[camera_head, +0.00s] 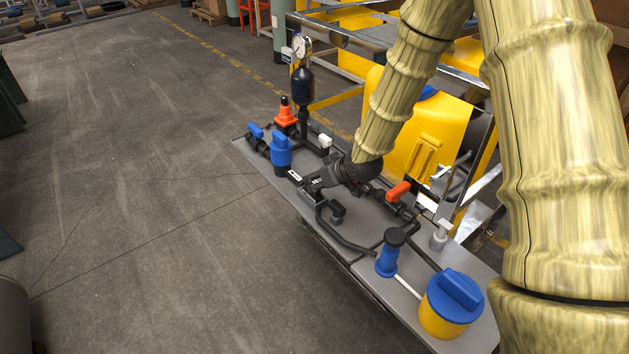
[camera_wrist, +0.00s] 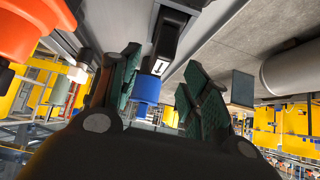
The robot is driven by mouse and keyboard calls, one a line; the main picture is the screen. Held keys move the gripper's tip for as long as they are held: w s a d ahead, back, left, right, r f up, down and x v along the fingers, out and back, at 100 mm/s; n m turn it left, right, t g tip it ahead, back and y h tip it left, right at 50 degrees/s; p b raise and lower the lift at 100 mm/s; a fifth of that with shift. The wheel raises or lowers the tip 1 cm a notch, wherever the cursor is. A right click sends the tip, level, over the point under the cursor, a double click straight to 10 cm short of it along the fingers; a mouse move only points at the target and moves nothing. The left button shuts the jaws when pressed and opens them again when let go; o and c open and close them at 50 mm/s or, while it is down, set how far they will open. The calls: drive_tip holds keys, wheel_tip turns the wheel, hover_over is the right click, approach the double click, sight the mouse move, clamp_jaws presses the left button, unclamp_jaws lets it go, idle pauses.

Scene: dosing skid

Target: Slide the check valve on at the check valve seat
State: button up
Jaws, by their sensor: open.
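My gripper (camera_head: 312,184) is low over the grey skid plate (camera_head: 372,216), with its fingers towards the left end. In the wrist view my gripper (camera_wrist: 160,78) has its two green-padded fingers apart. A blue cylinder (camera_wrist: 147,88) with a black block (camera_wrist: 166,48) marked with a white label shows between and beyond them; I cannot tell whether the pads touch anything. A blue-bodied fitting (camera_head: 280,150) stands upright just left of the gripper in the head view. I cannot tell for certain which part is the check valve or its seat; the gripper hides part of the pipework.
A pressure gauge (camera_head: 301,47) on a dark vessel (camera_head: 302,86) and an orange-capped fitting (camera_head: 286,115) stand behind the gripper. An orange-red handle (camera_head: 399,192), a blue pump (camera_head: 387,261) and a blue-lidded yellow pot (camera_head: 452,304) are to the right. Open floor lies left.

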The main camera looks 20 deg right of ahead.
drive_tip(key=v, duration=0.7)
drive_tip(key=shift+s, duration=0.1)
drive_tip(key=shift+r, duration=0.1)
